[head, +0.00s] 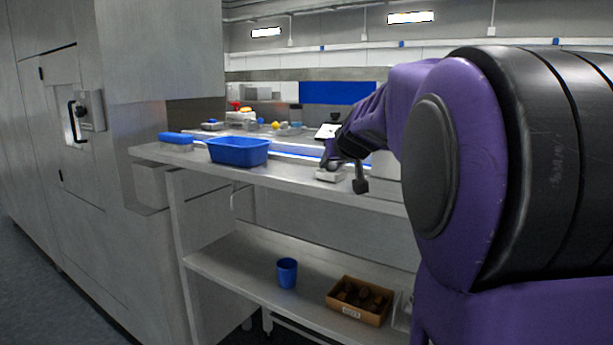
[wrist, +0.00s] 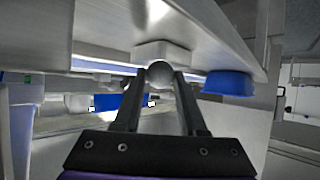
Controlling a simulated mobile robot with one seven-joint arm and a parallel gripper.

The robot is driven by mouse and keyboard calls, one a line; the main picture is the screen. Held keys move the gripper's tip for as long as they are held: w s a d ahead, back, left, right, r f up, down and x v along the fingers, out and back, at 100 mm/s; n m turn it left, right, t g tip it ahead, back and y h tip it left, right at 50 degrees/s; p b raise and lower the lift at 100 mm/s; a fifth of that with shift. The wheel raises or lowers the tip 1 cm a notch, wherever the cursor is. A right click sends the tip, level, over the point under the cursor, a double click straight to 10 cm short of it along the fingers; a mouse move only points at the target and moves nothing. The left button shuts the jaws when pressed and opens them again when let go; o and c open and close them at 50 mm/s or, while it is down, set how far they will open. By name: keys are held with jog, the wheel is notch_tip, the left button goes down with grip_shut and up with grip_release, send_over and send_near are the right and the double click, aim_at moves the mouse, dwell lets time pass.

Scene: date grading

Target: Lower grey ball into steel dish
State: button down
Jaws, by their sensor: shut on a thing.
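My gripper (wrist: 161,74) is shut on the grey ball (wrist: 160,70), which sits between the two fingertips in the wrist view. Just beyond the ball is a pale, box-like thing (wrist: 165,50) on the counter; I cannot tell whether the ball touches it. In the head view my gripper (head: 331,158) points down over this pale thing (head: 331,175) near the counter's front edge, and the ball cannot be made out. I cannot clearly pick out the steel dish; whether one sits on the pale thing is hidden.
A blue tub (head: 239,151) stands left of my gripper on the steel counter (head: 290,172). Several small coloured items and a shallow plate (head: 290,131) lie farther back. A blue cup (head: 287,273) and a brown box (head: 358,301) are on the lower shelf. A steel cabinet (head: 160,60) bounds the left.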

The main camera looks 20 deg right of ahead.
jog(key=shift+f, duration=0.4)
dwell(0.5)
jog(key=shift+c, duration=1.9)
grip_release()
